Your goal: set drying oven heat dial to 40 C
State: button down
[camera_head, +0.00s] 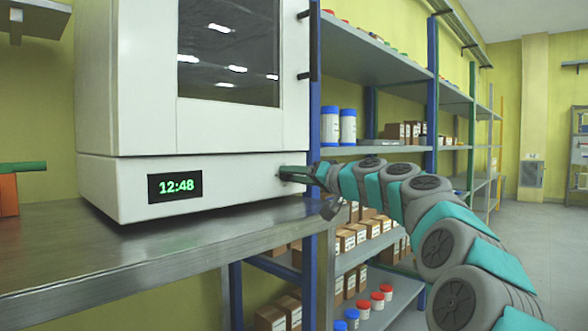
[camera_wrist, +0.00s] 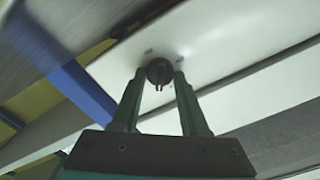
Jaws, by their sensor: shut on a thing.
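The drying oven (camera_head: 130,95) is a white cabinet with a dark window and a green 12:48 display (camera_head: 175,187) on its lower panel. My gripper (camera_head: 287,173) reaches in from the right, at the right end of that panel. In the wrist view my gripper (camera_wrist: 160,75) has its two fingers on either side of the round dark heat dial (camera_wrist: 158,68), shut on it. Small marks show on the white panel around the dial, too blurred to read. The dial's setting cannot be read. In the head view the dial is hidden by the gripper.
The oven stands on a metal bench (camera_head: 150,250), whose right edge lies below my wrist. Blue-posted shelves (camera_head: 375,65) with white jars (camera_head: 348,127) and cartons stand behind my arm. Open floor lies at the far right.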

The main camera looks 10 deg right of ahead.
jog(key=m+p, duration=0.2)
jog(key=m, duration=0.1)
jog(key=shift+r, duration=0.3)
jog(key=m+p, duration=0.3)
jog(key=shift+f+m, duration=0.1)
jog(key=shift+m, duration=0.2)
jog(key=m+p, duration=0.4)
jog(key=shift+f, duration=0.3)
jog(key=shift+d, duration=0.1)
jog(key=shift+c, duration=2.2)
grip_release()
jog(key=v, duration=0.7)
jog(key=shift+s+d+b, duration=0.25)
jog(key=shift+s+b, duration=0.05)
jog(key=shift+b, duration=0.05)
